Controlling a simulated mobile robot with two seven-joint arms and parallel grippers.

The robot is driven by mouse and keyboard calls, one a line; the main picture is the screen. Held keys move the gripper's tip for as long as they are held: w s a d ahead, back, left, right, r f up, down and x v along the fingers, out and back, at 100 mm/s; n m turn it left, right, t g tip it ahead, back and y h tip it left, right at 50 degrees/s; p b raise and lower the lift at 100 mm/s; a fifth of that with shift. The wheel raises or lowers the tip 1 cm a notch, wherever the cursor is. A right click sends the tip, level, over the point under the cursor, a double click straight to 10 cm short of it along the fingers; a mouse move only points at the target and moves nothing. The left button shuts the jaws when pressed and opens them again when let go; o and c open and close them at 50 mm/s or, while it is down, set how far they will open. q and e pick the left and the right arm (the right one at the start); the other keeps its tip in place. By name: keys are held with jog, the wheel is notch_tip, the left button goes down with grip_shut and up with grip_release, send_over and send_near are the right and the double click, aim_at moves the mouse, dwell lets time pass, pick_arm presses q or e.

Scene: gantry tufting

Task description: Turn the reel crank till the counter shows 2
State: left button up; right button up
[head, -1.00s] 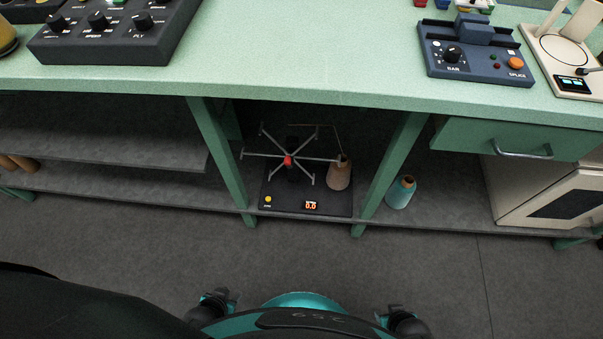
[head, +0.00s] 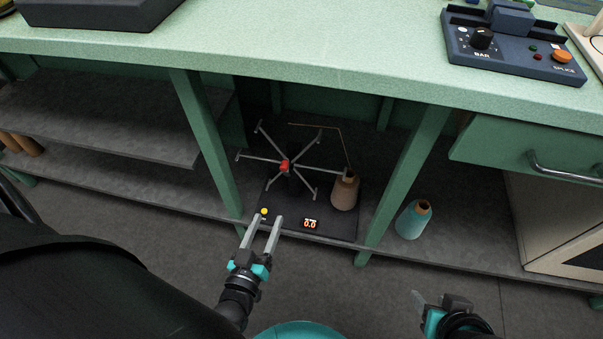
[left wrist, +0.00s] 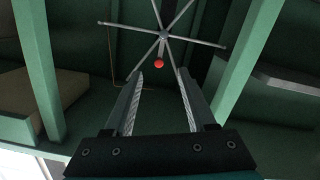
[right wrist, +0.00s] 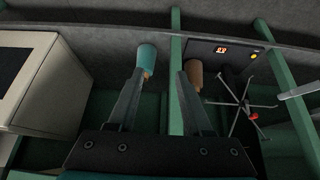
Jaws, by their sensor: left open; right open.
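The reel (head: 298,148) with its several thin grey arms stands on a dark base (head: 340,230) on the low shelf under the bench. A red knob (head: 284,166) shows near its hub; it also shows in the left wrist view (left wrist: 159,64). The counter (head: 310,224) on the base reads 0.0. My left gripper (head: 263,219) is open and empty, at the front left of the base near the yellow button (head: 264,211).
A brown yarn cone (head: 344,192) stands at the base's right side, with a thin bent wire above it. A teal cone (head: 413,220) is on the shelf further right. Green posts (head: 212,150) and (head: 405,180) flank the bay; the bench top (head: 300,60) overhangs it.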

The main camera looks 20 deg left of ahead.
pick_arm(q)
jog(key=r, duration=0.1)
jog(key=t+b, duration=0.1)
jog(key=b, duration=0.2)
send_near(283, 170)
jog(key=shift+w, duration=1.75)
jog(key=shift+w+a+n+y+b, duration=0.15)
jog(key=shift+w+n+y+b, duration=0.1)
jog(key=shift+w, duration=0.3)
jog(key=shift+w+a+n+y+b, duration=0.15)
jog(key=shift+w+a+b, duration=0.1)
jog(key=shift+w, duration=0.3)
jog(key=shift+b+x, duration=0.55)
jog(key=shift+x, duration=0.75)
jog(key=shift+b+x, duration=0.45)
jog(key=shift+x, duration=0.85)
pick_arm(e)
jog(key=w+a+r+t+y, duration=0.2)
jog(key=a+r+t+y, duration=0.2)
jog(key=a+t, duration=0.4)
jog(key=shift+w+r+m+t+y, duration=0.35)
jog(key=shift+r+t, duration=0.5)
jog(key=shift+t, duration=0.15)
pick_arm(q)
jog(key=shift+c, duration=0.2)
grip_shut()
pick_arm(e)
jog(key=shift+a, duration=0.1)
